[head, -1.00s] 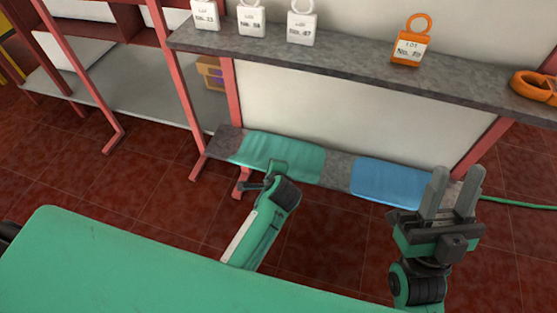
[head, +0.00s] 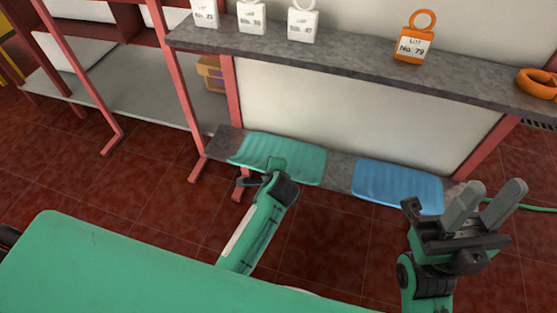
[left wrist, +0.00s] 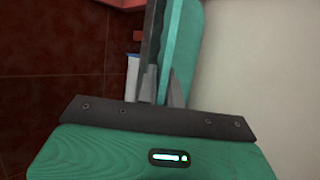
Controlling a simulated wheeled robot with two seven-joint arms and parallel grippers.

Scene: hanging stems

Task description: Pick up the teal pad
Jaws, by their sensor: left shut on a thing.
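The teal pad (head: 285,158) lies on the low grey shelf (head: 338,172), at its left part, beside the blue pad. My left gripper (head: 258,178) is at the pad's front edge, partly hidden by its own wrist. In the left wrist view, the pad (left wrist: 187,45) stands edge-on between the two fingers (left wrist: 162,85), against a dark grey slab edge. The left gripper is shut on the pad, which appears to rest on the shelf. My right gripper (head: 497,190) is open and empty, in front of and right of the blue pad.
The blue pad (head: 398,184) lies on the same shelf to the right. An upper grey shelf (head: 350,66) above holds white tags (head: 252,18), an orange tag (head: 414,46) and an orange ring (head: 537,83). A green hose (head: 520,205) lies at the right.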

